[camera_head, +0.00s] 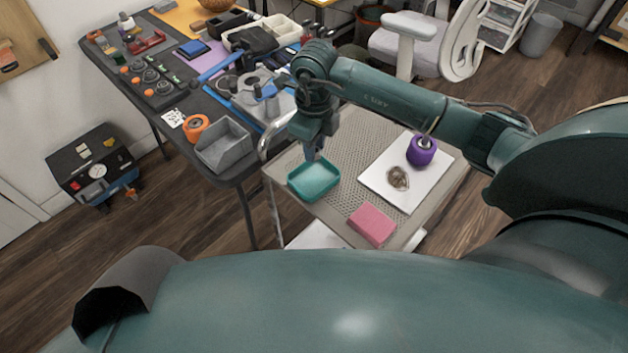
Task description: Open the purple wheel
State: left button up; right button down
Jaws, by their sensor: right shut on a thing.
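The purple wheel (422,151) sits on a white sheet (404,202) at the right of the trolley, with a light metal centre on top. My right gripper (313,154) points down at the back edge of a teal tray (314,181), left of the wheel and apart from it. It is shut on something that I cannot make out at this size. I cannot tell whether its tips touch the tray. My left gripper is not in view.
A brown roundish object (398,178) lies on the sheet before the wheel. A pink block (371,225) lies at the trolley's front. A dark workbench (222,176) with a grey bin (222,148), an orange wheel (195,127) and tools stands left. The trolley's perforated top (352,150) is partly clear.

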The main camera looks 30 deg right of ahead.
jog(key=m+b, duration=0.4)
jog(key=b, duration=0.1)
jog(key=shift+w+f+m, duration=0.25)
jog(key=shift+w+m, duration=0.15)
jog(key=f+m+b, duration=0.1)
jog(key=f, duration=0.1)
jog(key=f+m+b, duration=0.1)
jog(key=f, duration=0.2)
jog(key=shift+s+m, duration=0.2)
jog(key=shift+m, duration=0.2)
notch_tip(320, 180, down, 4)
jog(key=shift+f, duration=0.1)
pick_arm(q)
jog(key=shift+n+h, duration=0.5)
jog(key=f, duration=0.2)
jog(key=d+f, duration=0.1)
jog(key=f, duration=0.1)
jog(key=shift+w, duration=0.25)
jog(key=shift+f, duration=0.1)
